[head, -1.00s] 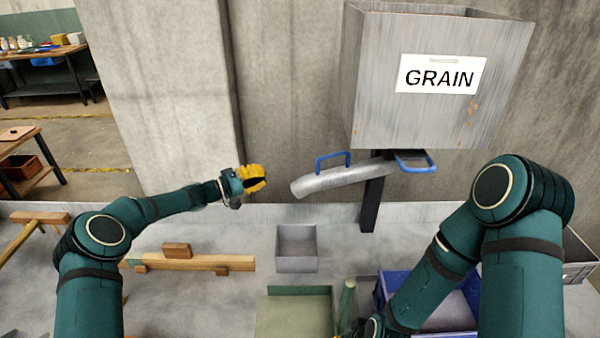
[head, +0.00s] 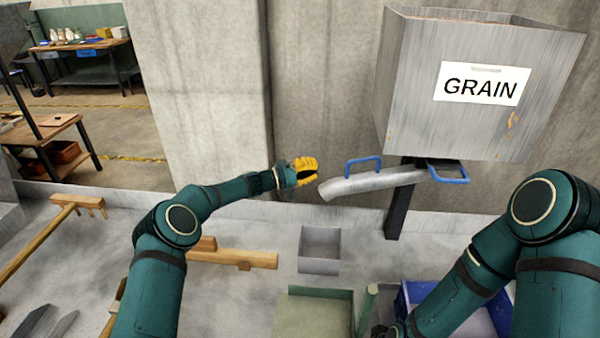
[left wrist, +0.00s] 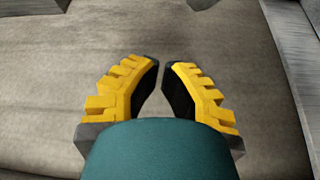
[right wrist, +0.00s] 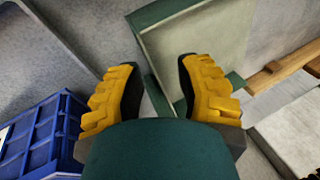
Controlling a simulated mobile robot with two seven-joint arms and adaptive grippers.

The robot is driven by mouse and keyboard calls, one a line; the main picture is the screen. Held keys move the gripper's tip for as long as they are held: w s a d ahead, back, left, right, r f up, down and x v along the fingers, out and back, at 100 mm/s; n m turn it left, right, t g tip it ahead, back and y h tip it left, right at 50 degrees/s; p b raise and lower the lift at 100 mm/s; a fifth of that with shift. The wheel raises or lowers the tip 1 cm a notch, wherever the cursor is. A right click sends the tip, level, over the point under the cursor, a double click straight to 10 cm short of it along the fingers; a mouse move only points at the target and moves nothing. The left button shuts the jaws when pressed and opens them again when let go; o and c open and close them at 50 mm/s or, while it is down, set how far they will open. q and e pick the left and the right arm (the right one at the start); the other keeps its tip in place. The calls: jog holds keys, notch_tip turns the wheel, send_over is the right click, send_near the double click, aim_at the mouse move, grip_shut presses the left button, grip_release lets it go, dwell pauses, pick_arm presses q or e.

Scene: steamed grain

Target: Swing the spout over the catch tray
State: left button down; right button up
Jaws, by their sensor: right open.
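The grey metal spout (head: 375,184) slants out to the left below the grain hopper (head: 480,90), with a blue handle (head: 363,160) on top. The grey catch tray (head: 320,250) sits on the bench below and left of the spout. My left gripper (head: 310,172) is just left of the spout's free end, not visibly touching it. In the left wrist view its fingers (left wrist: 160,70) stand a narrow gap apart with nothing between them. My right gripper (right wrist: 157,68) is open and empty above the bench, near a green tray; in the head view it is mostly cut off.
A second blue handle (head: 448,174) sits under the hopper, by a dark post (head: 398,210). A green tray (head: 315,312) and a blue crate (right wrist: 40,135) are at the front. A wooden beam (head: 235,258) lies left of the catch tray. The wall stands close behind.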

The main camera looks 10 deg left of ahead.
pick_arm(q)
jog(key=s+d, duration=0.1)
jog(key=s+d+p, duration=0.1)
jog(key=s, duration=0.1)
jog(key=shift+d+f, duration=0.2)
jog(key=shift+d, duration=0.1)
dwell(0.4)
dwell(0.5)
